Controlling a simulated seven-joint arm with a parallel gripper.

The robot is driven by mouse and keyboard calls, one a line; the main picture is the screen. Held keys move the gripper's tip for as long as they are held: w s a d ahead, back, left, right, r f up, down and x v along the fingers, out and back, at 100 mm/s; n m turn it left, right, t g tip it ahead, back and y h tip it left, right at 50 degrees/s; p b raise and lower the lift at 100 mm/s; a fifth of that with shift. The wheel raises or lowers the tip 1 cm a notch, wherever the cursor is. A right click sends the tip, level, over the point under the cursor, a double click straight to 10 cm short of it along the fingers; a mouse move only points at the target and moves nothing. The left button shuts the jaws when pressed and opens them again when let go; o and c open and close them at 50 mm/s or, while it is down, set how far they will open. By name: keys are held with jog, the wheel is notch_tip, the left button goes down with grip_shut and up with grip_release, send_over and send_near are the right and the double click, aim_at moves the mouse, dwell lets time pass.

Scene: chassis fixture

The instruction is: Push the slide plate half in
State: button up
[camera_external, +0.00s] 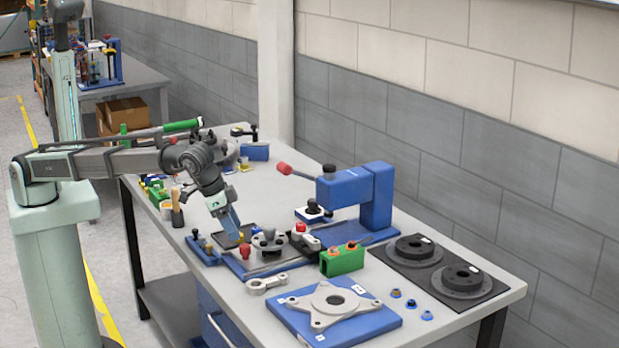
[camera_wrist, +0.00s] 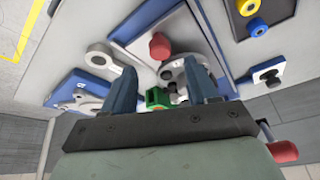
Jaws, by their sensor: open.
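A blue fixture base (camera_external: 232,263) lies on the bench below my gripper (camera_external: 231,232), with a red knob (camera_external: 245,251) on it. In the wrist view the red knob (camera_wrist: 160,46) stands by a flat grey plate (camera_wrist: 150,22) inside a blue frame; this looks like the slide plate. How far in the plate sits is hard to tell. A round grey part (camera_wrist: 188,72) is beside the knob, partly behind a finger. My gripper (camera_wrist: 162,80) is open and empty, pointing down above the fixture, with its two blue fingers apart. I cannot make out any contact.
A dark tray (camera_external: 226,241) with coloured rings sits beside the fixture. A grey link (camera_external: 266,283), a green block (camera_external: 343,261) and a blue plate with a grey flange (camera_external: 335,303) lie nearer the front. A blue press (camera_external: 375,200) stands behind. The black mat (camera_external: 478,299) holds two dark discs.

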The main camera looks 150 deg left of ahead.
aim_at(244, 246)
jog(key=shift+x, duration=3)
grip_shut()
